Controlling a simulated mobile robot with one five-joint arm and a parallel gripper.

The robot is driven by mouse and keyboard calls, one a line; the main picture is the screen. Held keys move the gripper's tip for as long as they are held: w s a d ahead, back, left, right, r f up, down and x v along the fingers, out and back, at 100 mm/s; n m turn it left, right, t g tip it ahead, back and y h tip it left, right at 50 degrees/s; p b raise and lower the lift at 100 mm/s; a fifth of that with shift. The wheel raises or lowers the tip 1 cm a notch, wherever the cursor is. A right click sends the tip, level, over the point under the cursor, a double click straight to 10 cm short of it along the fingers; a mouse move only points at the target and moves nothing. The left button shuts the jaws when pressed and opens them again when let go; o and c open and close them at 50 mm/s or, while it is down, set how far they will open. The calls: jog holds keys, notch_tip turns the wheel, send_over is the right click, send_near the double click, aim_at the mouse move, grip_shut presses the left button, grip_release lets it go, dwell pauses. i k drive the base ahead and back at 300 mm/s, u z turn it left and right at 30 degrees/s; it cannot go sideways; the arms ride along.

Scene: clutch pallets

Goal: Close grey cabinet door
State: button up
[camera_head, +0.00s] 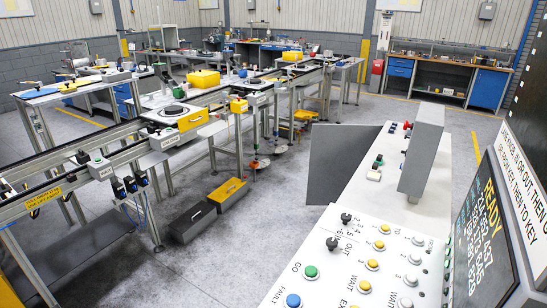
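A flat dark grey panel (338,165), which looks like the grey cabinet door, stands out to the left from behind a white control cabinet (395,195). It appears swung open, at an angle to the cabinet side. Its hinge edge and lower right part are hidden behind the cabinet top. A lighter grey upright slab (424,150) stands on the cabinet's far end; I cannot tell whether it is a door or a box. My gripper is not in view.
A control panel with buttons (350,265) fills the lower right, with a READY display (485,240) beside it. A long conveyor line (150,130) runs across the left. Grey floor (255,235) is clear between conveyor and cabinet.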

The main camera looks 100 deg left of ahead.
aim_at(337, 150)
jog(key=u, duration=0.7)
jog(key=i, duration=2.85)
jog(key=u, duration=1.85)
jog(key=i, duration=6.65)
